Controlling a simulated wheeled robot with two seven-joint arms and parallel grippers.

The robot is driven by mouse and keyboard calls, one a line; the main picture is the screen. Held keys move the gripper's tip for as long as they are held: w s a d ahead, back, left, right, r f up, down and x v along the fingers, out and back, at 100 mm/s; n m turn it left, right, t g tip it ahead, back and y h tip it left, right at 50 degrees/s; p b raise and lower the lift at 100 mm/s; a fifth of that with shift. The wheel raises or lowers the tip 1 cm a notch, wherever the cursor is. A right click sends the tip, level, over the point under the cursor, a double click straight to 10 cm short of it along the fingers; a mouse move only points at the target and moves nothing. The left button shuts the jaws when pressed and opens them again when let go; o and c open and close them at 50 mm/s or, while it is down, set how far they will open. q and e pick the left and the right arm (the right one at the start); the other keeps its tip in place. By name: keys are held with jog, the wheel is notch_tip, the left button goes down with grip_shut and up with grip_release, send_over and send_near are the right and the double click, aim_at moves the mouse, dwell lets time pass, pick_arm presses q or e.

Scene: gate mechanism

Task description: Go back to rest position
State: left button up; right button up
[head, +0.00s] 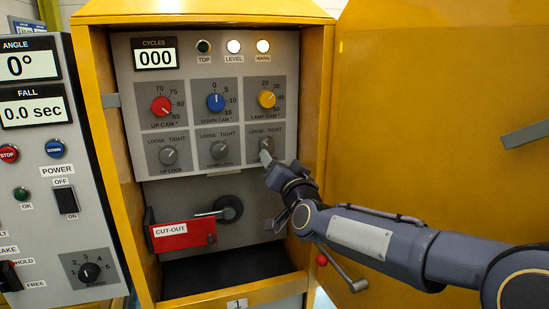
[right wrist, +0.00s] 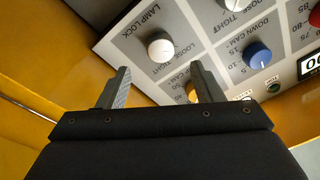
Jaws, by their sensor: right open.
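My right gripper (head: 272,166) is at the lower right of the grey control panel (head: 190,180) inside the yellow cabinet, just below the lamp lock knob (head: 266,143). In the right wrist view my right gripper (right wrist: 163,80) has its two fingers apart with nothing held. The lamp lock knob (right wrist: 160,48) shows beyond the fingertips there, apart from them in the picture; the exact gap in depth cannot be told. The yellow lamp cam knob (right wrist: 192,92) is partly hidden by a finger. My left gripper is not in view.
The open yellow cabinet door (head: 430,120) stands right, behind my right arm. The red cut-out handle (head: 182,235) and an open tray (head: 235,290) sit below the panel. A grey console (head: 95,230) stands left. A red-knobbed lever (head: 322,260) is near my forearm.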

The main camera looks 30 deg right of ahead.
jog(key=shift+s+a+f, duration=0.1)
jog(key=shift+s, duration=0.1)
dwell(0.6)
jog(key=s+a+f+n+g+y, duration=0.3)
jog(key=s+a+f+g, duration=0.15)
jog(key=s+f, duration=0.45)
jog(key=s+a+f+n+g+y+p, duration=0.15)
jog(key=s+a+f+g, duration=0.35)
jog(key=s, duration=0.6)
jog(key=s+a+f+n+g+y+b, duration=0.1)
jog(key=s+a+f+n+g+y, duration=0.3)
jog(key=s+f, duration=0.6)
notch_tip(320, 180, up, 16)
jog(key=a+p, duration=0.1)
jog(key=p, duration=1.3)
jog(key=shift+a+f+m+p, duration=0.2)
jog(key=shift+f+m+p, duration=0.1)
jog(key=shift+m, duration=0.15)
jog(key=shift+r, duration=0.1)
